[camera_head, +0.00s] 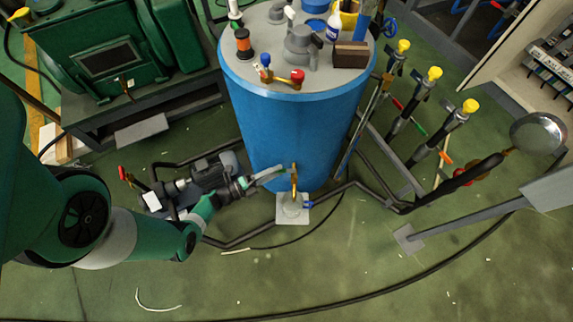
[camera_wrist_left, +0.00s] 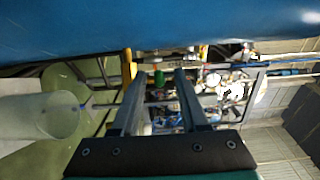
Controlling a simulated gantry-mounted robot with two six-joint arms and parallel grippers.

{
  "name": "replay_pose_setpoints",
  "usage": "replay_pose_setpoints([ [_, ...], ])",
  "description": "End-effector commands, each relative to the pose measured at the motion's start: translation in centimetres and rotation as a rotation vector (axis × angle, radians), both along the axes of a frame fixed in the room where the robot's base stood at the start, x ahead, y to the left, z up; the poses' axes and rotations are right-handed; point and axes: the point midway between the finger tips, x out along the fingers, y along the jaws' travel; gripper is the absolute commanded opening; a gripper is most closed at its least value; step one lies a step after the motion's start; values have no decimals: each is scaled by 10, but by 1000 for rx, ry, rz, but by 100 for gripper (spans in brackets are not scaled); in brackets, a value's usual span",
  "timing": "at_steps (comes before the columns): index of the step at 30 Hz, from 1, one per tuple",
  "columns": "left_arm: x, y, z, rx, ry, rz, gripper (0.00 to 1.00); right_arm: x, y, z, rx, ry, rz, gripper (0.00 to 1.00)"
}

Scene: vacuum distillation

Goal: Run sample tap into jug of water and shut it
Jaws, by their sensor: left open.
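My left gripper (camera_head: 272,174) reaches in from the left, low in front of the blue tank (camera_head: 295,130). It is open, and its two fingers show in the left wrist view (camera_wrist_left: 159,76) with no object clearly held between them. A brass-coloured upright tap part (camera_head: 294,180) stands just right of the fingertips in the head view. It seems to be the yellow piece (camera_wrist_left: 127,66) by one fingertip in the wrist view; contact cannot be told. A clear jug (camera_head: 291,206) stands below it, and appears translucent at the left of the wrist view (camera_wrist_left: 45,117). The water level cannot be told. My right gripper is not seen.
A pump (camera_head: 212,172) sits on the floor beside my left forearm. Dark pipes (camera_head: 345,188) run close to the jug. Several yellow-topped valves (camera_head: 435,74) stand at the right. Bottles and blocks (camera_head: 350,54) rest on the tank top. The front floor is mostly clear.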

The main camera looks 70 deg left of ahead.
Motion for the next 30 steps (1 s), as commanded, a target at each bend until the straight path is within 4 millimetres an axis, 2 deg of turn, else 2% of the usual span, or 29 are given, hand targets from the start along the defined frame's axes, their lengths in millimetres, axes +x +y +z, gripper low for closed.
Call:
replay_pose_setpoints([
  [3,22,0,-2,0,-1,-7,44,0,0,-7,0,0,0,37],
  [7,39,3,-2,1,-1,-4,44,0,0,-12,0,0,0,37],
  [17,46,5,0,0,-1,1,44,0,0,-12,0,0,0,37],
  [20,46,5,0,0,0,1,29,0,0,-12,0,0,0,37],
  [25,46,5,0,0,0,1,0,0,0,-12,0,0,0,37],
  [30,46,5,0,0,-1,1,0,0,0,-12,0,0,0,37],
])
